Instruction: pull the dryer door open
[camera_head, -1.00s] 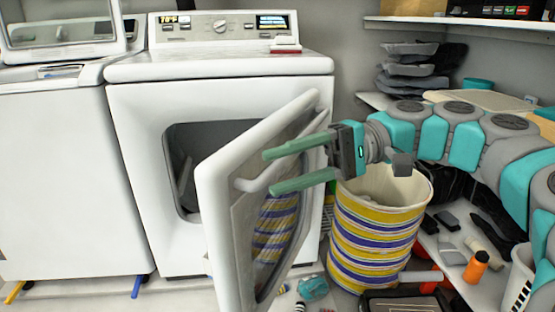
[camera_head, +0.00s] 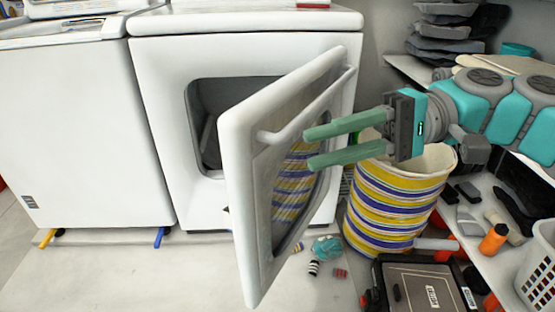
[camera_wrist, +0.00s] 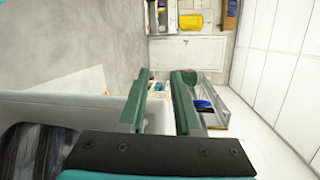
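The dryer (camera_head: 200,60) is white, and its round-cornered opening (camera_head: 202,125) is partly uncovered. Its door (camera_head: 243,200) stands swung out toward me, with its free edge nearest and its hinge side at the right. A pale bar handle (camera_head: 300,110) runs along the door's outer face. My gripper (camera_head: 309,149) is open, with green fingers spread and nothing seen between them. In the head view it overlaps the door's face, with its fingertips right of the handle's near end. In the wrist view my gripper (camera_wrist: 160,82) is open too, and a white surface, likely the door, lies at lower left.
A striped basket (camera_head: 395,205) stands right of the door, beneath my gripper. A black case (camera_head: 425,285) and small items lie on the floor. A shelf of goods lies at the right. A white washer (camera_head: 85,120) stands left. The floor in front (camera_head: 130,275) is clear.

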